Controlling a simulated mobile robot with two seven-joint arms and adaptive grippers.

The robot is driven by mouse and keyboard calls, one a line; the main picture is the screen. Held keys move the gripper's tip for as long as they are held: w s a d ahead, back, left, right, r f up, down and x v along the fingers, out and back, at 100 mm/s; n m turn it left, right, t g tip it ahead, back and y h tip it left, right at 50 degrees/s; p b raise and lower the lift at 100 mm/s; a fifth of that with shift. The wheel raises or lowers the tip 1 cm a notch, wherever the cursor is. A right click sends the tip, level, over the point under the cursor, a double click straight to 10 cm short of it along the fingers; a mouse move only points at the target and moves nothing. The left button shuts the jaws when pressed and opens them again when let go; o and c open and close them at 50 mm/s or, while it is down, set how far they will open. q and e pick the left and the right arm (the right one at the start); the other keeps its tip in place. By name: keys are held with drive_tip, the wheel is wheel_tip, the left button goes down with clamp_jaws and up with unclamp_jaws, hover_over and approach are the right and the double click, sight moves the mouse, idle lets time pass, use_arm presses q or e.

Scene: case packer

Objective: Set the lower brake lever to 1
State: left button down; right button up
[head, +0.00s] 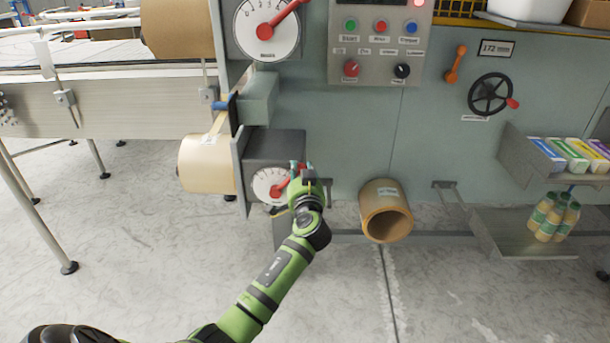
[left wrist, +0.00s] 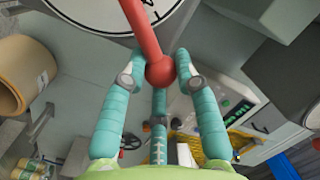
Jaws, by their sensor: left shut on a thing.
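The lower brake lever is red with a ball knob and stands in front of a white round dial (head: 270,186), low on the machine. In the left wrist view the lever's knob (left wrist: 160,72) sits between the teal fingers of my left gripper (left wrist: 161,75), which is shut on it. The lever's arm runs up from the knob to the dial (left wrist: 100,12). In the head view my left gripper (head: 302,172) covers the knob end, and only part of the lever (head: 281,190) shows. The dial's numbers are too small to read. My right gripper is not in view.
An upper dial (head: 267,27) with its own red lever (head: 283,15) is above. A tape roll (head: 207,164) hangs left of the lower dial. A cardboard roll (head: 385,211) is right of my gripper. A handwheel (head: 490,94) and shelf (head: 525,230) are further right.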

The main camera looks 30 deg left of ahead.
sight(255, 160)
use_arm(q)
drive_tip(key=a+r+n, duration=0.1)
drive_tip(key=s+a+r+n, duration=0.1)
drive_tip(key=n, duration=0.1)
drive_tip(key=s+a+r+n, duration=0.1)
drive_tip(key=a+n, duration=0.1)
drive_tip(key=shift+s+h+p, duration=0.2)
drive_tip(key=shift+h+p, duration=0.2)
drive_tip(key=s+a+n+p, duration=0.1)
drive_tip(key=a+n, duration=0.1)
drive_tip(key=n, duration=0.1)
drive_tip(key=s+a+n+p, duration=0.1)
drive_tip(key=a, duration=0.1)
drive_tip(key=shift+s+n+h+p, duration=0.3)
drive_tip(key=shift+n+h+p, duration=0.05)
drive_tip(key=shift+n+h, duration=0.05)
drive_tip(key=shift+s+a+f+n+h+p, duration=0.2)
drive_tip(key=shift+s+a+n+p, duration=0.1)
drive_tip(key=shift+a+n, duration=0.25)
drive_tip(key=shift+s+a+f+n+h+p, duration=0.1)
drive_tip(key=shift+s+a+f+n+p, duration=0.15)
drive_tip(key=shift+a+n, duration=0.25)
drive_tip(key=shift+s+a+f+n, duration=0.3)
drive_tip(key=shift+a+n, duration=0.05)
drive_tip(key=shift+n, duration=0.1)
drive_tip(key=shift+f, duration=0.1)
drive_tip(key=c, duration=0.9)
unclamp_jaws()
drive_tip(key=shift+c, duration=0.2)
